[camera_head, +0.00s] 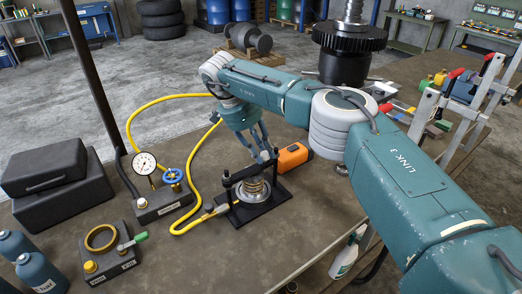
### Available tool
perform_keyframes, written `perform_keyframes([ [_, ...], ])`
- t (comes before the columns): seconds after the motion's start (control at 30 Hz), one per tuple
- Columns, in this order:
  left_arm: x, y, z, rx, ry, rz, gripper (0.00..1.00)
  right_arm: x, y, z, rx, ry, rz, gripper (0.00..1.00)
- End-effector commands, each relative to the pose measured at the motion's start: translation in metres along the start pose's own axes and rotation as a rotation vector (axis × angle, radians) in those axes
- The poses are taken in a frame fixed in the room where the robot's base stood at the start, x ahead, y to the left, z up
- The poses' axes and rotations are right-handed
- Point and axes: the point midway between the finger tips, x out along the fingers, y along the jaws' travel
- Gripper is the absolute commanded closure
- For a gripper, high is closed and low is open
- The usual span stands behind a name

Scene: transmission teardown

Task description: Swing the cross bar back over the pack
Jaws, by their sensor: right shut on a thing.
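The black press fixture (265,212) stands on the workbench in the head view. The pack (251,189), a stack of metal rings, sits upright on its base plate. The dark cross bar (246,172) spans above the pack between two posts, from front left to back right. My right gripper (267,156) points down at the bar's back right end and is shut on it. The fingers partly hide that end, so I cannot tell whether the bar is seated on the right post. My left gripper is not in view.
A yellow hose (133,130) loops from the fixture to the gauge block (160,203) on the left. An orange tool (292,156) lies just behind the fixture. A block with a brass ring (101,238) and black cases (60,190) stand further left.

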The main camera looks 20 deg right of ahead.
Motion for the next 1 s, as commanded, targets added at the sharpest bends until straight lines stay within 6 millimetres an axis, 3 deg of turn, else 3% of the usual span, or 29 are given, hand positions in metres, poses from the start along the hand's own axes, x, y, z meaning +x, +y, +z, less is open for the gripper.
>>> perform_keyframes([
  [0.07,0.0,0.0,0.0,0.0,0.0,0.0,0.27,-0.001,-0.001,-0.007,0.007,0.012,0.0,1.0],
  [0.1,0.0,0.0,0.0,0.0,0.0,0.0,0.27,-0.001,-0.001,-0.007,0.007,0.012,0.0,0.69],
  [0.17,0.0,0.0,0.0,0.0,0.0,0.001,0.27,-0.001,-0.001,-0.006,0.006,0.011,0.0,0.58],
  [0.57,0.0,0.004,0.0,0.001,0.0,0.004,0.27,-0.008,-0.001,-0.002,0.002,0.004,-0.002,0.58],
  [1.0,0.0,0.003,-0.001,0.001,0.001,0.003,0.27,-0.097,0.0,-0.005,0.007,0.005,-0.002,0.58],
])
